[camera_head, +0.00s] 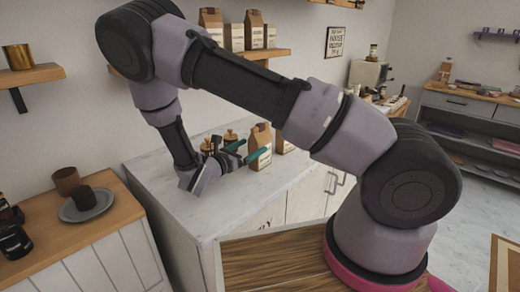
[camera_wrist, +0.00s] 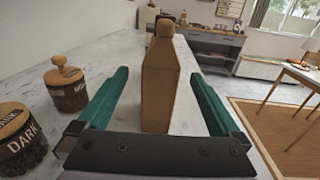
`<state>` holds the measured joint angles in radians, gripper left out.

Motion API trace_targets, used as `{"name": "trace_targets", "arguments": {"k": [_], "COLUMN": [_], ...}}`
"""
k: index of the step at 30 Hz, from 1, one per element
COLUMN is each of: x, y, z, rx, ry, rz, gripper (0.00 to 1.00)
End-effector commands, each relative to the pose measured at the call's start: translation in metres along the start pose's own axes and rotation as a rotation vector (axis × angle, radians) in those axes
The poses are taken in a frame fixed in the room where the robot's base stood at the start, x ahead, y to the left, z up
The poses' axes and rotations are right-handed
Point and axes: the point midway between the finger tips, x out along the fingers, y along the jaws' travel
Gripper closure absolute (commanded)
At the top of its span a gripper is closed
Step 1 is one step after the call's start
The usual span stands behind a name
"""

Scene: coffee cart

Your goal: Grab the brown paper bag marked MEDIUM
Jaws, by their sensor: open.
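A brown paper bag (camera_head: 260,146) with a pale label stands upright on the white marble counter. The words on its label are too small to read. It also shows in the wrist view (camera_wrist: 160,90), side-on, between the two green fingers. My gripper (camera_head: 255,150) is open, with its fingers spread to the left and right of the bag in the wrist view (camera_wrist: 160,95). A gap shows on each side, so the fingers are apart from it. Another brown bag (camera_head: 283,140) stands behind it to the right, partly hidden by my arm.
Jars with wooden lids stand left of my gripper in the wrist view, one marked DARK (camera_wrist: 20,140) and another (camera_wrist: 65,88) farther off. More bags (camera_head: 253,30) sit on a wall shelf. A plate (camera_head: 90,205) with a dark cup is on the left wooden counter.

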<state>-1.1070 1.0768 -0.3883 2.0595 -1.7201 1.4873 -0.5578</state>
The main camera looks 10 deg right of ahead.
Motion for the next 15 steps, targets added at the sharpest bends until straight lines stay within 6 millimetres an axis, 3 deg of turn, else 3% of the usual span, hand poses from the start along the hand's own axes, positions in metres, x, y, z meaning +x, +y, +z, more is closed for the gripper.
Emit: {"name": "trace_targets", "arguments": {"k": [7,15], "x": [0.042,0.054], "y": [-0.001,0.0], "z": [0.0,0.0], "rx": [-0.001,-0.001], "ry": [-0.001,0.0], "rz": [-0.004,-0.001], "gripper": [0.0,0.0]}}
